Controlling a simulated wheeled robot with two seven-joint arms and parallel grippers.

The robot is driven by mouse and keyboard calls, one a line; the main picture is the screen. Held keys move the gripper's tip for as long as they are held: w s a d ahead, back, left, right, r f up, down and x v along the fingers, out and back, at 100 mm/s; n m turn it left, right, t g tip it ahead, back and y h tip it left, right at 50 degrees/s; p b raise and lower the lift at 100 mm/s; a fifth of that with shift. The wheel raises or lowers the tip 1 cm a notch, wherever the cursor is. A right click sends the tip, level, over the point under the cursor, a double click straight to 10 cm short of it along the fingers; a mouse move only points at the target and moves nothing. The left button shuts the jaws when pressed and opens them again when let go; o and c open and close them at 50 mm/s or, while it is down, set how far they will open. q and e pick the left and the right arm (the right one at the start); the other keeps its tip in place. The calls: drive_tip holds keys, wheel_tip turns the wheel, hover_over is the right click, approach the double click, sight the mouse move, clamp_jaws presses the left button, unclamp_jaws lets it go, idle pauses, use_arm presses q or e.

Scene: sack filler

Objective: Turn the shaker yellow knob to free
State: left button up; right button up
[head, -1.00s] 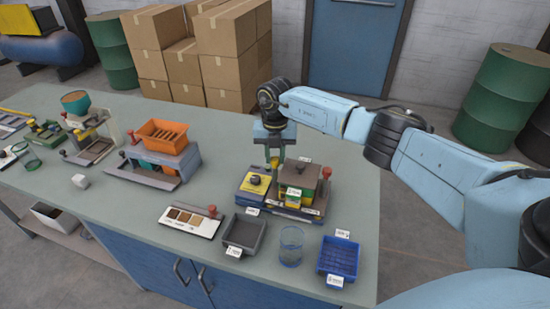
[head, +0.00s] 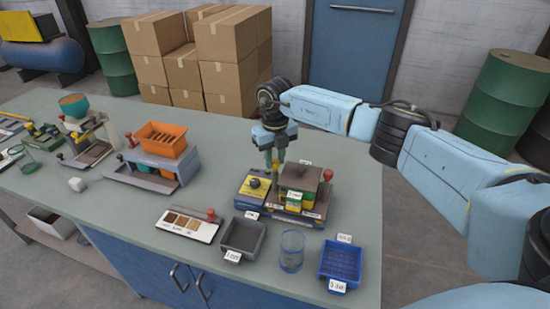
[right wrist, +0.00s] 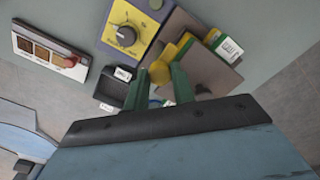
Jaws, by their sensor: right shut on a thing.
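The shaker (head: 298,182) stands near the right end of the bench, with a brown top plate over green and yellow parts. In the right wrist view, its yellow knob (right wrist: 159,72) sits between the green fingertips of my right gripper (right wrist: 160,76), beside the brown plate (right wrist: 205,68). My right gripper (head: 275,162) is shut on the knob and partly hides it in the head view. Any free mark by the knob is hidden or too small to read. My left gripper is in neither view.
A yellow panel with a black dial (head: 254,183) adjoins the shaker at left. A red-topped post (head: 327,176) stands at its right. A grey tray (head: 243,236), a clear glass (head: 291,250) and a blue tray (head: 340,262) stand in front. The bench behind is clear.

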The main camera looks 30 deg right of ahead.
sight(275, 161)
drive_tip(key=shift+w+r, duration=0.1)
drive_tip(key=shift+r, duration=0.05)
drive_tip(key=o, duration=1)
wheel_tip(275, 161, up, 13)
drive_tip(key=b, duration=0.1)
drive_tip(key=shift+r, duration=0.15)
